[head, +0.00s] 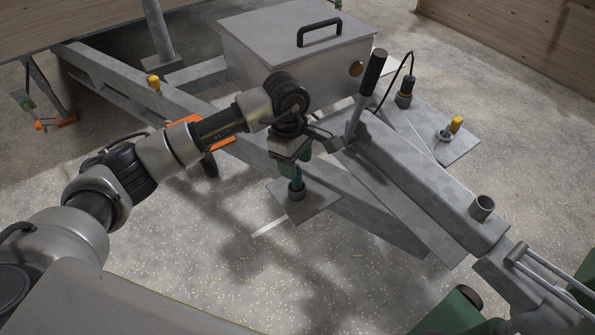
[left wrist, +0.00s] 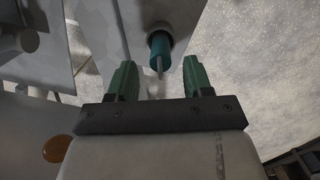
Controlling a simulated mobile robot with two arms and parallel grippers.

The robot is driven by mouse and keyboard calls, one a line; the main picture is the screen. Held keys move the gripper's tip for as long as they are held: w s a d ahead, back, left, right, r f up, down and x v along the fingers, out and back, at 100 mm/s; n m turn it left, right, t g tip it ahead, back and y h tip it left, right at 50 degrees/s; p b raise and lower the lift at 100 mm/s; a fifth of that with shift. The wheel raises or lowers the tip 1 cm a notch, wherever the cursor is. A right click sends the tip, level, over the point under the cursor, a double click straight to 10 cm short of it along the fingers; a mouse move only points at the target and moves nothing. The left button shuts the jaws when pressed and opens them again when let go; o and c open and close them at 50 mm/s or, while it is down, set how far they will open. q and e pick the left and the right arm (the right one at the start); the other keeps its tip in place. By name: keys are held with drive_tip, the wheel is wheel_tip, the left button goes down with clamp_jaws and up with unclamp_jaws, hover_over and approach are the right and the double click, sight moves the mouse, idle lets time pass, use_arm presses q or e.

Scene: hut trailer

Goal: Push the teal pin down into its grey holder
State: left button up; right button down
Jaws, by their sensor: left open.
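The teal pin (head: 297,184) stands in its grey holder on a small grey plate (head: 318,201) beside the trailer frame. It also shows in the left wrist view (left wrist: 160,46), with a thin metal rod at its near end; the grey holder (left wrist: 153,28) is around its far end. How deep the pin sits I cannot tell. My left gripper (head: 300,160) is above the pin, pointing down. In the left wrist view its green fingers (left wrist: 159,66) are apart with nothing gripped, and the pin lies just beyond the gap between the tips. My right gripper is not in view.
A grey box with a black handle (head: 290,45) stands behind my left arm. A black-gripped lever (head: 370,75) rises right of the gripper. Grey frame beams (head: 400,185) run alongside. A yellow-topped pin (head: 457,125) stands at right. Speckled floor in front is clear.

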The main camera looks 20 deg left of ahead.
use_arm(q)
drive_tip(key=r, duration=0.4)
drive_tip(key=a+r, duration=0.1)
drive_tip(key=r, duration=0.2)
drive_tip(key=shift+w+r+p, duration=0.1)
drive_tip(key=shift+p, duration=0.2)
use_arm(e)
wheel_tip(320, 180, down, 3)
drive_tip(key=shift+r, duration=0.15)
